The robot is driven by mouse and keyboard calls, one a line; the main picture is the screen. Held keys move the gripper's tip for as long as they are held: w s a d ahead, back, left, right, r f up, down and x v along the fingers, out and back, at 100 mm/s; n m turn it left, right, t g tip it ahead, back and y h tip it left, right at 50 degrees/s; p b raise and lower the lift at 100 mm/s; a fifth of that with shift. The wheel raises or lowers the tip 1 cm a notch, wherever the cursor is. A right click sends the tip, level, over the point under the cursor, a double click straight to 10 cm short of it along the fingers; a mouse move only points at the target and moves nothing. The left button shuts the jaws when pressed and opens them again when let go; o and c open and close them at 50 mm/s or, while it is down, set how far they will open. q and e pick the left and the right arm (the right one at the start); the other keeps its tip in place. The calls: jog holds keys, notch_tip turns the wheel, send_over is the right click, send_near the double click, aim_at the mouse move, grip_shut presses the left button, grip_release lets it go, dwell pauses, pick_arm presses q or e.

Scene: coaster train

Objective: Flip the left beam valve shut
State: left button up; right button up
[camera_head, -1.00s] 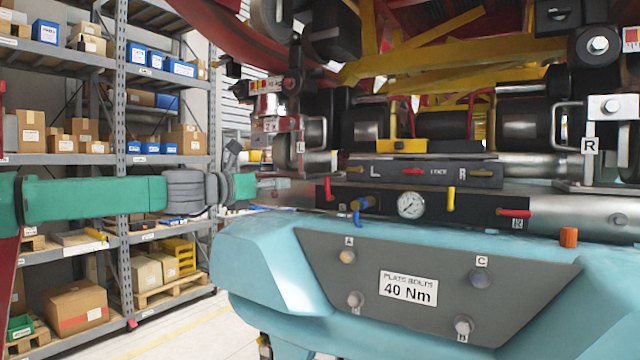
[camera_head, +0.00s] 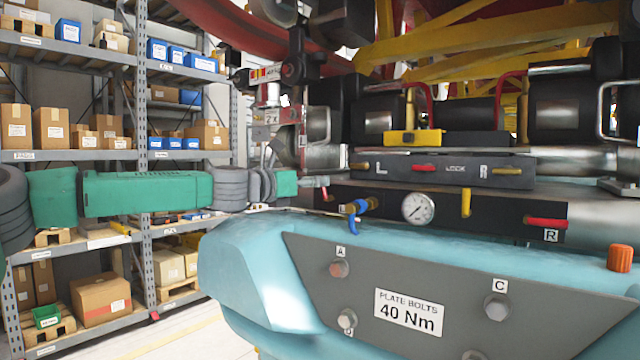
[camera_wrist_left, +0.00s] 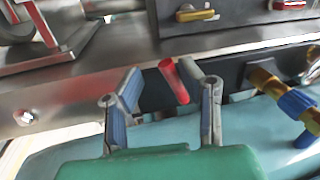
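The left beam valve shows in the left wrist view as a red handle (camera_wrist_left: 174,82) at the left end of the black manifold. It stands steeply, leaning left at the top. In the head view this handle (camera_head: 325,193) is a small red piece just beyond my left gripper (camera_head: 316,182). In the left wrist view my left gripper (camera_wrist_left: 171,88) is open, with one finger on each side of the red handle in the picture. I cannot tell whether either finger touches it. My right gripper is not in view.
The manifold (camera_head: 385,203) carries a blue-handled valve (camera_head: 353,217), a gauge (camera_head: 418,208), a yellow lever (camera_head: 466,202) and a right red handle (camera_head: 545,223). A lock block (camera_head: 440,170) sits above. The blue housing (camera_head: 240,260) lies below. Shelves (camera_head: 140,100) stand at left.

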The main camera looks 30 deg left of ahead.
pick_arm(q)
jog(key=shift+s+d+r, duration=0.1)
jog(key=shift+d, duration=0.1)
jog(key=shift+s+d+r, duration=0.1)
jog(key=shift+d+r, duration=0.15)
jog(key=shift+d, duration=0.6)
grip_shut()
jog(key=shift+d, duration=0.35)
jog(key=shift+a+f+m+p, duration=0.15)
jog(key=shift+a+m+p, duration=0.15)
jog(key=shift+m, duration=0.4)
jog(key=shift+d, duration=0.1)
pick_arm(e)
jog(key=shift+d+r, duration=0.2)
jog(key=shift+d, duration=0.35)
pick_arm(q)
grip_release()
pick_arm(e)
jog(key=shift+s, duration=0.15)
pick_arm(q)
jog(key=shift+s+a, duration=0.1)
jog(key=shift+a, duration=0.1)
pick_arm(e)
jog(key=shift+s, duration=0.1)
